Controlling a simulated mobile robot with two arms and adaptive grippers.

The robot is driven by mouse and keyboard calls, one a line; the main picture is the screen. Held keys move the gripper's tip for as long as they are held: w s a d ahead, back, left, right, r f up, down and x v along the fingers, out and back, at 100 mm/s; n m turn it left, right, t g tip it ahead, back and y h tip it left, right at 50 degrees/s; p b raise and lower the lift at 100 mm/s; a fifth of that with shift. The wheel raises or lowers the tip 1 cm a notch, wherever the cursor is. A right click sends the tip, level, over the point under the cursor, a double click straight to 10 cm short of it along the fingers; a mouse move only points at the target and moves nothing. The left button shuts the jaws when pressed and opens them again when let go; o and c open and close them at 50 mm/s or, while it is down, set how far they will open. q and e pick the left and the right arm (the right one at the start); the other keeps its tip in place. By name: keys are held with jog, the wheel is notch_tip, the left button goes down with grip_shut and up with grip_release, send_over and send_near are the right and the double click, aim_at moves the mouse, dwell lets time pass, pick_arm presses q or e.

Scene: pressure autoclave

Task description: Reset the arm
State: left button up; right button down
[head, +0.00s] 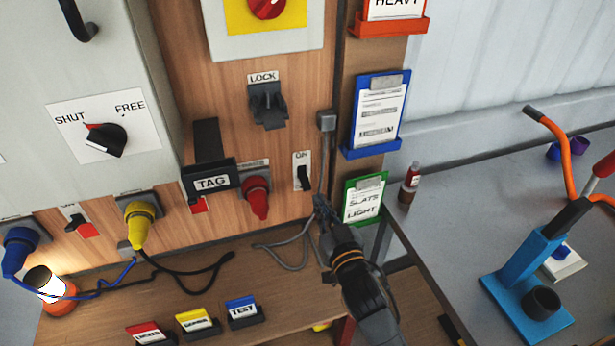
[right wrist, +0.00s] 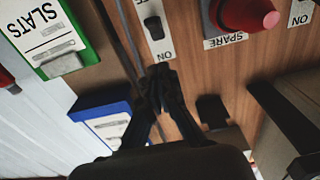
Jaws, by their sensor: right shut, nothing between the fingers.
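My right gripper (head: 322,208) reaches up from the bottom of the head view, in front of the wooden panel's right edge. Its fingers are shut with nothing between them. In the right wrist view the closed fingertips (right wrist: 160,76) show just beside the ON label of a black rocker switch (right wrist: 153,27). In the head view that switch (head: 304,178) is up and left of the fingertips, and I cannot tell whether they touch the panel. My left gripper is not in view.
A red plug (head: 257,197), a black TAG holder (head: 211,181) and a yellow plug (head: 141,222) are on the panel. A green clipboard (head: 364,199) and a blue one (head: 378,112) hang right. A blue stand (head: 527,262) is right.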

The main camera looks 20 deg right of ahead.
jog(key=s+d+f+g+h, duration=0.1)
jog(key=s+d+f+g, duration=0.4)
jog(key=s+f, duration=0.4)
jog(key=s+a+f+n+g, duration=0.1)
jog(key=s+f+g, duration=0.1)
jog(key=s+g, duration=0.5)
jog(key=s+a+f+n+g, duration=0.1)
jog(key=s+f+g, duration=0.2)
jog(key=s, duration=0.9)
notch_tip(320, 180, down, 26)
jog(key=s+d+f+g, duration=0.2)
jog(key=s+d+f, duration=0.1)
jog(key=s+f, duration=1.3)
jog(key=shift+s, duration=0.8)
